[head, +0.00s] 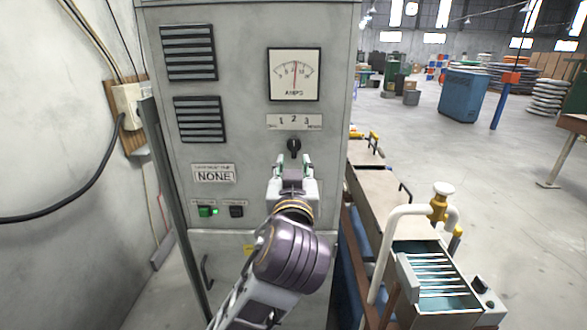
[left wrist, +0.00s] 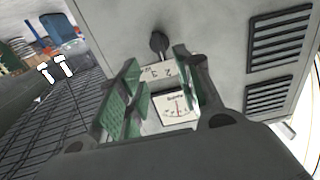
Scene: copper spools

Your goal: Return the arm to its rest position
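My left gripper (head: 294,163) is in front of the grey control cabinet (head: 240,120), just below the black selector knob (head: 294,146) in the head view. Its two fingers with green pads stand apart with nothing between them; they also show open in the left wrist view (left wrist: 155,75). In that view the knob (left wrist: 158,42) appears just beyond the fingertips, and I see no contact. My left arm reaches up from the bottom of the head view. My right gripper is not in view.
The cabinet carries an AMPS gauge (head: 294,75), a NONE label (head: 213,174) and a lit green switch (head: 205,211). A bench with a white pipe (head: 400,213) and a teal-lined tank (head: 440,303) stands close on the right. A wall (head: 60,160) is at left.

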